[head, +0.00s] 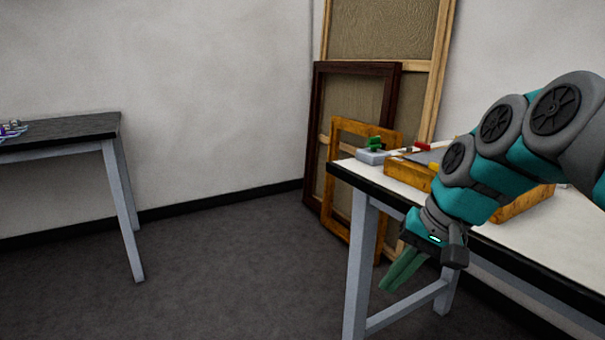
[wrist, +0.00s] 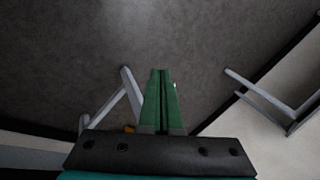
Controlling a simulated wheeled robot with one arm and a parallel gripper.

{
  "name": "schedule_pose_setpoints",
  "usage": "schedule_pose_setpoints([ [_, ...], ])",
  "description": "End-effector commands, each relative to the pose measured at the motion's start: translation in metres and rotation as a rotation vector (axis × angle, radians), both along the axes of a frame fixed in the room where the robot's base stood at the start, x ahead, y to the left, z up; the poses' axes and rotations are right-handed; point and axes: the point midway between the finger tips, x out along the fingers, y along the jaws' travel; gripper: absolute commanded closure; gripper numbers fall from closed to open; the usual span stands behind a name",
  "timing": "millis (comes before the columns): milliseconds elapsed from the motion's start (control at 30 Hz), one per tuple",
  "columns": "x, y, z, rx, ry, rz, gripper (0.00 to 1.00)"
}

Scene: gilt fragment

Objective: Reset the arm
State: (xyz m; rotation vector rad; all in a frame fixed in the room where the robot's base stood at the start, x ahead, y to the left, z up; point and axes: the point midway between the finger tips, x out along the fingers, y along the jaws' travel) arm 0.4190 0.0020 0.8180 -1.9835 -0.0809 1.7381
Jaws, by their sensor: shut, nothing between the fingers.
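My gripper (head: 391,281) hangs at the end of my teal and grey arm, in front of the near edge of the white-topped table on the right of the head view. Its green fingers point down and to the left. In the wrist view the fingers (wrist: 161,78) lie together with nothing between them, above the dark floor. The gripper is shut and empty, apart from the table as far as I can tell.
The white-topped table (head: 545,252) holds a wooden tray (head: 522,205) and a small green item (head: 375,143) on a grey block. Frames (head: 312,133) lean against the wall behind. A dark table (head: 75,128) stands left. The floor (head: 220,265) between is clear.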

Motion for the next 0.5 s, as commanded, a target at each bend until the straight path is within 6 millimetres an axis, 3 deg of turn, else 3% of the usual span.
schedule_pose_setpoints([
  [33,-0.020,0.010,-0.016,-0.038,0.024,0.039,1.00],
  [200,-0.082,0.024,-0.070,-0.157,0.104,0.155,1.00],
  [500,-0.190,0.010,-0.152,-0.325,0.239,0.305,1.00],
])
